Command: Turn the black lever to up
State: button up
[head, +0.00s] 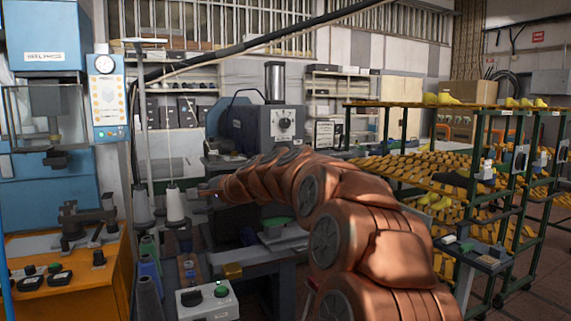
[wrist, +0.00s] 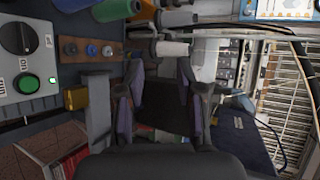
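A pale control box (head: 207,301) stands low at the front centre in the head view. It carries a black rotary lever (head: 191,298) beside a green button (head: 221,291). In the wrist view the black lever (wrist: 18,37) is at the upper left, with the lit green button (wrist: 28,84) below it. That view is turned sideways, so I cannot tell the lever's setting. My gripper (wrist: 160,82) is open, with its two dark fingers apart and nothing seen between them. It is apart from the lever. In the head view the end of my arm (head: 208,191) is above and behind the box.
White thread cones (head: 175,203) stand beside my arm's end, with blue spools (head: 149,269) lower left. A grey machine with a dial (head: 284,124) stands behind. An orange bench (head: 75,275) is at left; a shoe-last rack (head: 450,185) is at right.

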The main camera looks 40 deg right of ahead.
jog(key=s+d+r+m+t+h+b, duration=0.1)
jog(key=d+r+m+h, duration=0.2)
jog(key=d, duration=0.7)
jog(key=s+d+r+m+t+h+b, duration=0.1)
jog(key=d+r+m+t+h, duration=0.3)
jog(key=d, duration=0.7)
jog(key=s+d+m+g+h+b, duration=0.15)
jog(key=d+m, duration=0.35)
jog(key=d, duration=0.5)
jog(key=shift+t, duration=0.25)
jog(key=p+x, duration=0.2)
jog(key=x, duration=0.4)
jog(key=shift+w+d+r, duration=0.15)
jog(key=shift+w+d, duration=0.25)
jog(key=shift+w, duration=0.35)
jog(key=shift+w+p, duration=0.3)
jog(key=shift+w, duration=0.15)
jog(key=shift+c, duration=0.4)
grip_shut()
